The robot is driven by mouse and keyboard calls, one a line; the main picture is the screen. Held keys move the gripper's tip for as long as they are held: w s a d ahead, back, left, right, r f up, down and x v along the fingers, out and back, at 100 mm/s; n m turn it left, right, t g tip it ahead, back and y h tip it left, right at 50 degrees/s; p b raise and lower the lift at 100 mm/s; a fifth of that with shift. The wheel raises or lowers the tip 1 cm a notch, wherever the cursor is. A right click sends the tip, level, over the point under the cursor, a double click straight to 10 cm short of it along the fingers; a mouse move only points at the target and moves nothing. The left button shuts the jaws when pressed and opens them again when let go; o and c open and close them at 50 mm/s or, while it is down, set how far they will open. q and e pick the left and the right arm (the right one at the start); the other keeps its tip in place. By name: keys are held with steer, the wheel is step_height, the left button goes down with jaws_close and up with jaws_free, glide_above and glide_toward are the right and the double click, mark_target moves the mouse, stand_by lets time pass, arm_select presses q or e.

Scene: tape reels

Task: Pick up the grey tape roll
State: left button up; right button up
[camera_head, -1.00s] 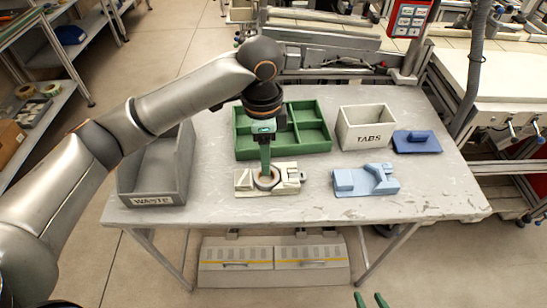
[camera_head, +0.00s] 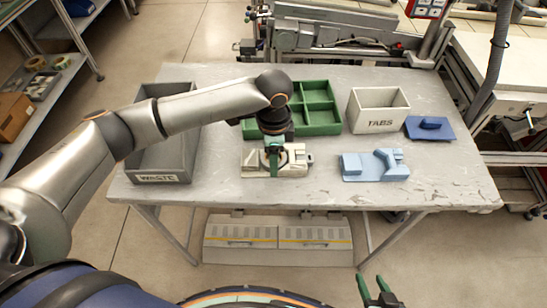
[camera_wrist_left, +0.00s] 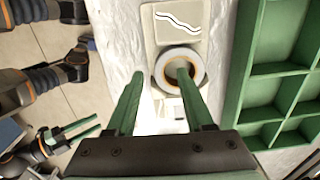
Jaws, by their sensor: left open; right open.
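The grey tape roll (camera_wrist_left: 180,52) lies flat on a cream tape dispenser (camera_wrist_left: 178,25) in the left wrist view. It has a pale rim and a brownish core. In the head view, the dispenser (camera_head: 294,160) is at the table's front middle, and my left gripper partly hides the roll. My left gripper (camera_wrist_left: 160,73) is open over the roll; it also shows in the head view (camera_head: 273,170). One fingertip appears over the core hole, the other just left of the roll. Contact cannot be told. My right gripper (camera_head: 378,290) is open and empty, low in front of the table.
A grey WASTE bin (camera_head: 160,178) stands left, a green divided tray (camera_head: 318,130) behind the dispenser. A white TABS box (camera_head: 380,125), a blue lidded piece (camera_head: 430,128) and a light-blue dispenser (camera_head: 372,172) are right. The table (camera_head: 230,90) has bare room between and around them.

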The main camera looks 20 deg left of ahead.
arm_select(q)
steer(key=shift+f, duration=0.6)
jaws_close()
